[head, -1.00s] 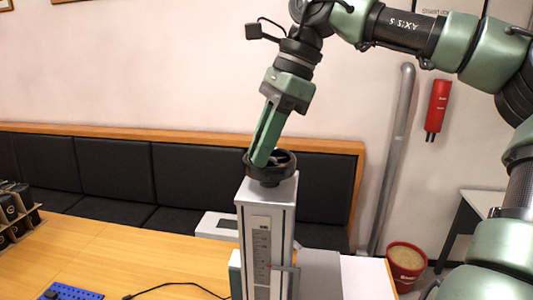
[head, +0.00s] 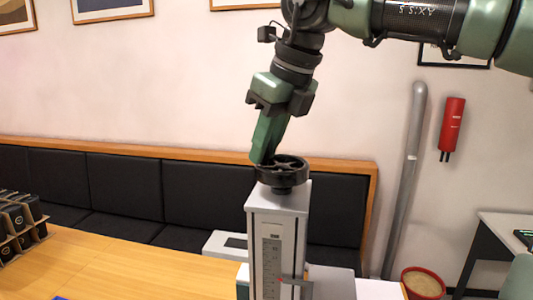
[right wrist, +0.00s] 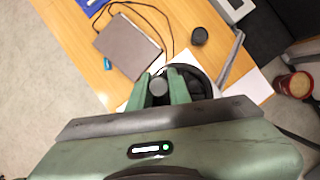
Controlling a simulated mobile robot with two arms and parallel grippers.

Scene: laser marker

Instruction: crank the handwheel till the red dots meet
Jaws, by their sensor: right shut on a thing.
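The black spoked handwheel (head: 284,170) sits flat on top of a light grey column (head: 279,205) with a scale (head: 271,262) on its front. A small red mark (head: 280,281) shows low on the scale; I see no pair of red dots. My right gripper (head: 262,157) points down at the wheel's far left rim. The wheel (right wrist: 190,84) is partly hidden behind the fingers there. My left gripper is in no view.
The wooden table (head: 130,262) holds a rack of dark items (head: 18,225) at the left. In the right wrist view a grey-brown flat box (right wrist: 127,46), cables and a black round object (right wrist: 199,36) lie near the column. A dark padded bench (head: 190,190) stands behind.

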